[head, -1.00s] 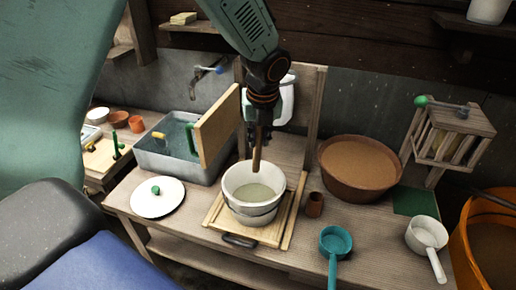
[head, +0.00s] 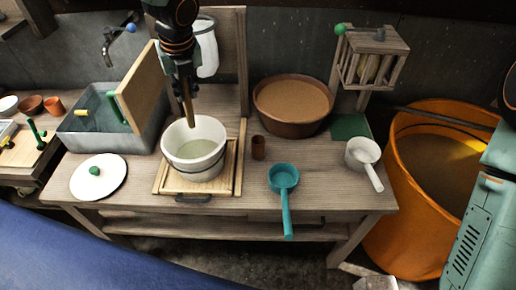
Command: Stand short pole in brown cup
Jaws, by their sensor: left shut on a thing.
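My left gripper (head: 184,80) comes down from the top, left of centre, and is shut on a short brown pole (head: 187,106). The pole hangs nearly upright, and its lower end shows over the mouth of a white bucket (head: 197,166). Whether the tip is above or inside the bucket is hard to tell. The small brown cup (head: 258,148) stands upright on the wooden bench (head: 330,185), to the right of the bucket and apart from it. My right gripper is not visible; only part of that arm shows at the right edge.
A wide brown basin (head: 292,124) stands behind the cup. A teal ladle (head: 284,180) and a white ladle (head: 363,153) lie to its right. A board (head: 140,88) stands by the grey sink (head: 75,138). An orange tub (head: 400,205) is beside the bench.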

